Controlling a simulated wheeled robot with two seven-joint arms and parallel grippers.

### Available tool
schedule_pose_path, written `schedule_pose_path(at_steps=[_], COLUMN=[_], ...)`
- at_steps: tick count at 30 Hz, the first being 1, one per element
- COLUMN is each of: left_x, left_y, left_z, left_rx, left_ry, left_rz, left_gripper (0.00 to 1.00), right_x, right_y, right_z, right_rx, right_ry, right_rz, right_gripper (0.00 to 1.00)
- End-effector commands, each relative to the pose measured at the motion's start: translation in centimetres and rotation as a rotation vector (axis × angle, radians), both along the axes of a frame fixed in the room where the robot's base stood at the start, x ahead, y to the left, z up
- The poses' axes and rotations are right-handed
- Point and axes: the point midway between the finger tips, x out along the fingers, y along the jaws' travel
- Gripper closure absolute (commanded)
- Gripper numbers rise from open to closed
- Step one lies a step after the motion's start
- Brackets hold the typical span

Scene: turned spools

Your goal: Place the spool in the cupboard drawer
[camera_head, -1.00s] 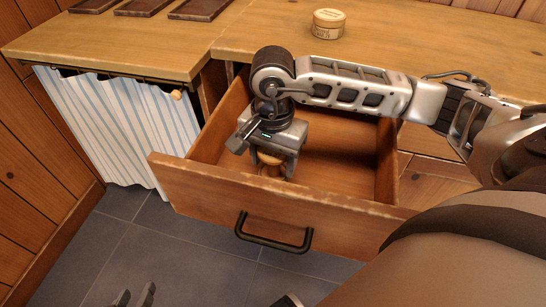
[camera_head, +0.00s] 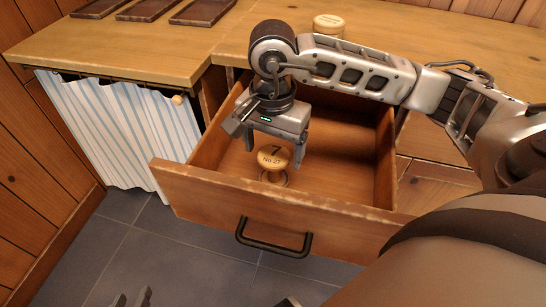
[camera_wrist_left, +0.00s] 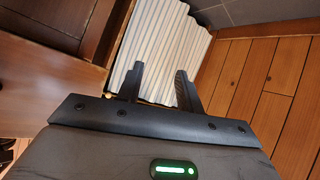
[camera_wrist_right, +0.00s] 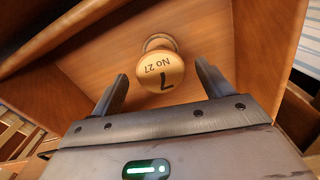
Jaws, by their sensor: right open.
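The wooden spool (camera_head: 273,160) stands upright on the floor of the open cupboard drawer (camera_head: 345,165), near its front panel. Its top is marked "7" and "No 27", and it also shows in the right wrist view (camera_wrist_right: 160,73). My right gripper (camera_head: 275,148) is open above the spool, its fingers apart on either side and not gripping it. The right wrist view shows the fingertips (camera_wrist_right: 162,82) clear of the spool. My left gripper (camera_wrist_left: 161,80) is open and empty in the left wrist view, with a striped curtain beyond it. Its fingertips (camera_head: 132,298) show at the bottom of the head view.
A round container (camera_head: 328,24) stands on the wooden counter (camera_head: 420,40), partly hidden by my right arm. Several dark trays (camera_head: 203,11) lie at the back left. A striped curtain (camera_head: 110,130) hangs left of the drawer. The drawer's black handle (camera_head: 273,243) faces forward.

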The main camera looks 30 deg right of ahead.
Motion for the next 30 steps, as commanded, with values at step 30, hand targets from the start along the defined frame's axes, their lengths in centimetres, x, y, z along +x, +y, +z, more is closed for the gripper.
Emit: schedule_pose_path(at_steps=[30], left_x=[-0.3], left_y=[0.4], left_z=[2.2], left_rx=[-0.007], left_ry=[-0.037], left_rz=[0.022], left_gripper=[0.64], right_x=[0.0], right_y=[0.0], right_z=[7.2], right_rx=[-0.001], right_ry=[0.001], right_rz=[0.0], right_gripper=[0.21])
